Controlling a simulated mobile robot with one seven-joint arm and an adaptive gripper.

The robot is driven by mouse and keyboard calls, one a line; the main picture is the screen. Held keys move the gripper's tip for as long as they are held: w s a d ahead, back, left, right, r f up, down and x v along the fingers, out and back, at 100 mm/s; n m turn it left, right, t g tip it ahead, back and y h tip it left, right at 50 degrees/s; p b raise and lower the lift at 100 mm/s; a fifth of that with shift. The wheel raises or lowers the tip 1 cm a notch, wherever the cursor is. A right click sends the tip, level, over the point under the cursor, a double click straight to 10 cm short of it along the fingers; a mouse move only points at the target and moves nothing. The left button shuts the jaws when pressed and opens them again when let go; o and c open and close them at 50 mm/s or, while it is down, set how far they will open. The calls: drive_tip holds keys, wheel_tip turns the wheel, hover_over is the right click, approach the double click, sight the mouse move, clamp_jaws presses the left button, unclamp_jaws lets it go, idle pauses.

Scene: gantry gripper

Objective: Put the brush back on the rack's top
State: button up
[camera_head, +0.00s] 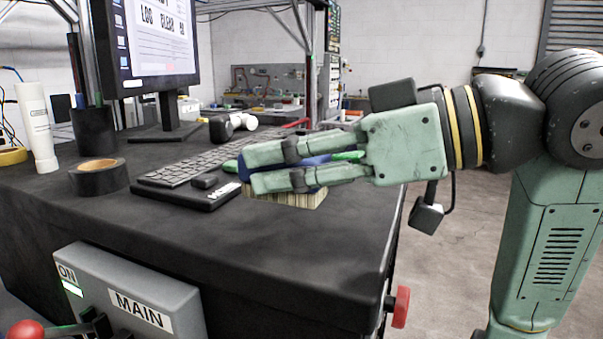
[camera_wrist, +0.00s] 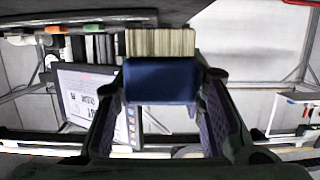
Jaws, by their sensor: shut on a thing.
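The brush (camera_head: 300,199) has a blue body and pale bristles. My gripper (camera_head: 248,170) is shut on its blue body, with the bristles pointing down over the black desk. The fingers hide much of the brush in the head view, and I cannot tell whether the bristles touch the desk. In the wrist view the blue body of the brush (camera_wrist: 160,82) is between the two fingers of my gripper (camera_wrist: 163,88), with the bristles above it in the picture. I cannot tell which structure is the rack.
A keyboard (camera_head: 190,164), black tape roll (camera_head: 98,178), white bottle (camera_head: 37,125) and monitor (camera_head: 155,45) stand on the desk (camera_head: 270,255) left of my gripper. A grey MAIN switch box (camera_head: 130,295) and red knob (camera_head: 401,306) are at its front. The desk's front area is clear.

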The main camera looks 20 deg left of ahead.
sight(293, 193)
drive_tip(key=shift+w+f, duration=0.1)
drive_tip(key=shift+w, duration=0.55)
drive_tip(key=shift+f+p, duration=0.35)
drive_tip(key=shift+f, duration=1.35)
drive_tip(key=shift+f, duration=0.3)
drive_tip(key=o, duration=1.2)
drive_tip(key=shift+c, duration=0.2)
drive_tip(key=shift+r, duration=0.1)
drive_tip(key=shift+r, duration=0.2)
drive_tip(key=b+v, duration=0.2)
drive_tip(key=v, duration=1)
drive_tip(key=shift+w, duration=0.1)
